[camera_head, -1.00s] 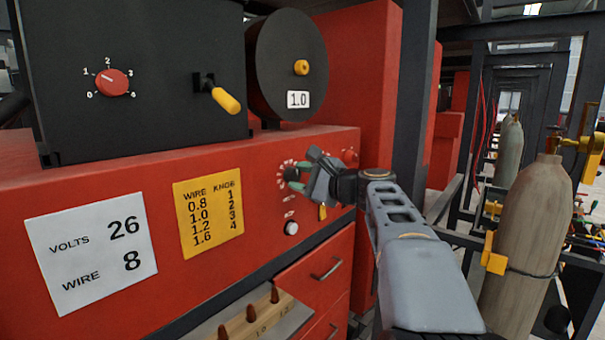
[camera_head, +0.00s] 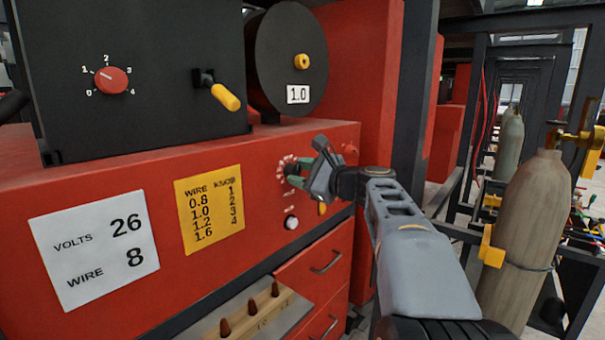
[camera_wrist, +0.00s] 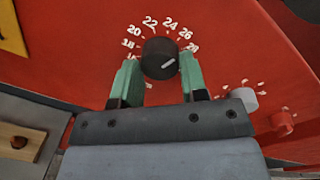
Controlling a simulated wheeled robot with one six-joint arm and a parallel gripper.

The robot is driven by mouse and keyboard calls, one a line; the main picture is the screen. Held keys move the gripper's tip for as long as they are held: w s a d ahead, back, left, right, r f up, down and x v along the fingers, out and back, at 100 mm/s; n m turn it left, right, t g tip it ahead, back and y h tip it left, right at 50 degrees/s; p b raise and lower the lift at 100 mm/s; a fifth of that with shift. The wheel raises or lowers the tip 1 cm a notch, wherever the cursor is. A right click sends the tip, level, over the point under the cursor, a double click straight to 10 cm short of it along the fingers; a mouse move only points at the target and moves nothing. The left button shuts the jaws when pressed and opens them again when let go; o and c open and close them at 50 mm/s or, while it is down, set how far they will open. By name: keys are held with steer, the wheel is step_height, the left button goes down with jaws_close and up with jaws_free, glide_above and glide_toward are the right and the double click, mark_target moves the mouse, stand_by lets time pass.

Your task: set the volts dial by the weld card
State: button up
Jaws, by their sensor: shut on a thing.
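The white weld card (camera_head: 93,268) on the red front reads VOLTS 26 and WIRE 8. The volts dial (camera_wrist: 157,51) is a black round knob inside an arc of white numbers running up through 18, 20, 22, 24, 26 and 28. Its white pointer mark is on the right, slanting toward about 28; the exact reading is hard to tell. My gripper (camera_wrist: 160,77) has its green fingers on either side of the dial, shut on it. In the head view my gripper (camera_head: 302,175) covers most of the dial.
A yellow WIRE/KNOB card (camera_head: 208,210) is beside the weld card. A white button (camera_head: 291,223) is below the dial. Above are a red 0-4 knob (camera_head: 112,80), a yellow-handled lever (camera_head: 225,97) and a reel marked 1.0 (camera_head: 285,60). A gas cylinder (camera_head: 530,215) stands at right.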

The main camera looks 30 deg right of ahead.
steer(key=o, duration=0.9)
steer(key=shift+s+d, duration=0.1)
steer(key=b+v, duration=0.3)
steer(key=v, duration=1)
steer(key=shift+s+d, duration=0.1)
steer(key=shift+s, duration=0.15)
